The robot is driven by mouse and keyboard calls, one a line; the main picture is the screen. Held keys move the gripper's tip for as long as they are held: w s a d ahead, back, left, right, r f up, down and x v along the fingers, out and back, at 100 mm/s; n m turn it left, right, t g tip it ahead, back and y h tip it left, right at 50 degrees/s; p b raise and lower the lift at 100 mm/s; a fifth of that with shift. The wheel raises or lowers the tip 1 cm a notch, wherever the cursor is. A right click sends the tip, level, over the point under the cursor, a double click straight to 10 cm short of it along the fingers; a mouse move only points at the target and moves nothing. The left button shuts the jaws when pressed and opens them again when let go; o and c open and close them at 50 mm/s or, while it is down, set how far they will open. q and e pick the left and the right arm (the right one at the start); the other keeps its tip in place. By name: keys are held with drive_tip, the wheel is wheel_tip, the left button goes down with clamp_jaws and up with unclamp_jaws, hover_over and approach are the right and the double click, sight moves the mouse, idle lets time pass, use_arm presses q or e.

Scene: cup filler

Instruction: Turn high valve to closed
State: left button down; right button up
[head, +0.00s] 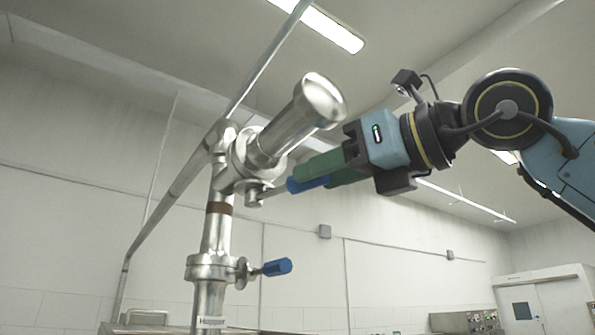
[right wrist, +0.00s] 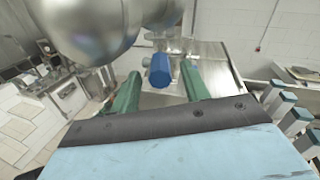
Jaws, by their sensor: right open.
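The high valve has a blue handle (head: 306,184) on a thin metal lever that joins the steel pipe below a wide steel cylinder (head: 288,125). My right gripper (head: 312,170) reaches in from the right with its green fingers at this handle, and a finger hides part of it. In the right wrist view the blue handle (right wrist: 160,70) shows end-on between the two open green fingers, with a gap on each side. No firm hold on it shows. My left gripper is not in view.
A lower valve with a blue handle (head: 278,267) sticks out to the right on the same vertical pipe (head: 215,233). The steel cylinder (right wrist: 95,28) fills the upper left of the right wrist view, close to the left finger. Space below the right gripper looks clear.

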sight(298, 193)
drive_tip(key=p+x, duration=0.1)
drive_tip(key=x, duration=0.4)
clamp_jaws()
idle(0.3)
